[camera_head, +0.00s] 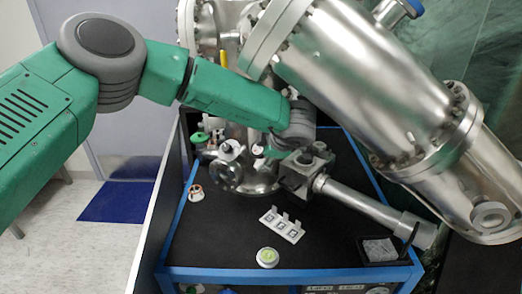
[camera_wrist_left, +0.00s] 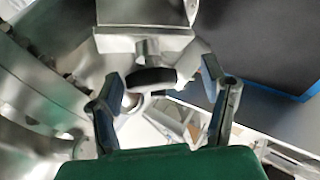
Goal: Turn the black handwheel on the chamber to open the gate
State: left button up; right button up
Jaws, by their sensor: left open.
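The black handwheel (camera_wrist_left: 148,79) shows in the left wrist view, on a short metal stem below a square metal block. My left gripper (camera_wrist_left: 164,72) is open, with one finger on each side of the handwheel. I see gaps between the fingers and the wheel; contact is not clear. In the head view my left arm reaches across to the metal chamber (camera_head: 240,135). There the forearm and wrist hide most of the gripper, and I cannot make out the handwheel. My right gripper is not in view.
A large steel cylinder (camera_head: 350,65) slants across the upper right. A metal tube (camera_head: 365,204) runs right from a block (camera_head: 305,172) over the black, blue-edged cart top (camera_head: 225,255). A white marker plate (camera_head: 283,224), a green-topped disc (camera_head: 267,257) and a black tray (camera_head: 379,250) lie there.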

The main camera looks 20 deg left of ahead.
pick_arm(q)
jog(key=s+d, duration=0.7)
jog(key=shift+s, duration=0.35)
